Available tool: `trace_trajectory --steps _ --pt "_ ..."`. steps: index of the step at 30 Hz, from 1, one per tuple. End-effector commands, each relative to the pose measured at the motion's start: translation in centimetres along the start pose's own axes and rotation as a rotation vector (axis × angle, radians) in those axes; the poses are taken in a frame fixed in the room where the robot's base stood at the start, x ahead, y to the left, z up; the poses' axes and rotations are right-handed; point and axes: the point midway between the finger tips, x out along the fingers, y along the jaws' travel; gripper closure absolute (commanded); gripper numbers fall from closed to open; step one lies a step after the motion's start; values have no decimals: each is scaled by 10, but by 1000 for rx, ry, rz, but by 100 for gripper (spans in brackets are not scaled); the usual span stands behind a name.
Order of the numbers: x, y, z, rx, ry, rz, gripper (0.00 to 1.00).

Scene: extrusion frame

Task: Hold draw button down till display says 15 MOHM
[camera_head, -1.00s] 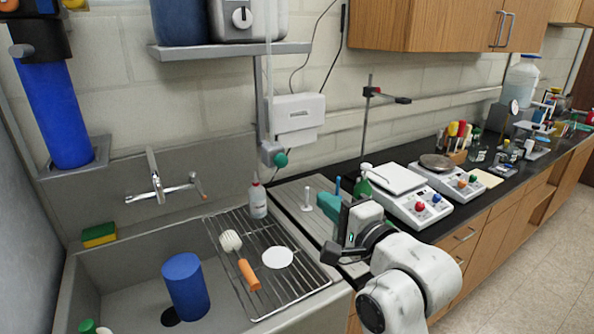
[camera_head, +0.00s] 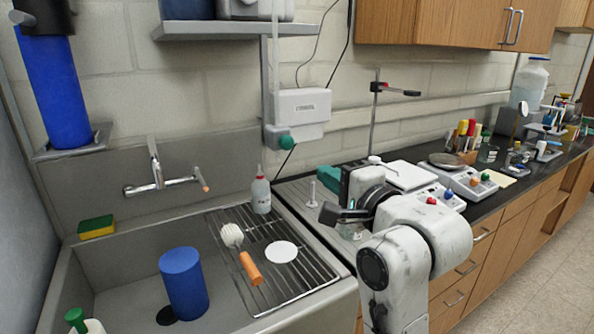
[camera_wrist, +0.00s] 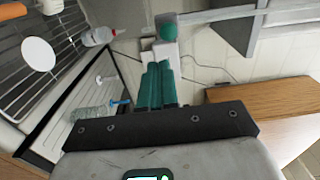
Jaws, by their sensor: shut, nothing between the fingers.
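A white wall box (camera_head: 302,106) hangs above the drainboard, with a small dark marking on its front, too small to read. A round green knob (camera_head: 286,142) sits on a grey fitting below its left corner. I cannot tell which part is the draw button. The knob also shows in the wrist view (camera_wrist: 168,31), just beyond the fingertips and apart from them in the picture. My gripper (camera_wrist: 160,68) has teal fingers pressed together and empty. In the head view my gripper (camera_head: 328,178) is mostly behind my wrist, to the right of and below the knob.
A sink with a blue cylinder (camera_head: 184,284) lies at left. The wire rack (camera_head: 300,291) holds a brush (camera_head: 240,253), a white disc (camera_head: 283,251) and a white bottle (camera_head: 261,194). A clamp stand (camera_head: 374,115) and balances stand right. A shelf (camera_head: 230,30) overhangs.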

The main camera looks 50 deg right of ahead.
Motion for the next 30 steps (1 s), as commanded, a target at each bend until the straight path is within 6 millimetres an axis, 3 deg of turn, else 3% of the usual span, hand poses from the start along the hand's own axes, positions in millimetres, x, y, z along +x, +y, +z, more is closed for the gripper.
trace_trajectory --steps 8,21,30 --pt "2 4 1 8 0 -6 100" --pt "85 -2 0 8 1 3 100" --pt "115 -1 0 8 1 1 100"
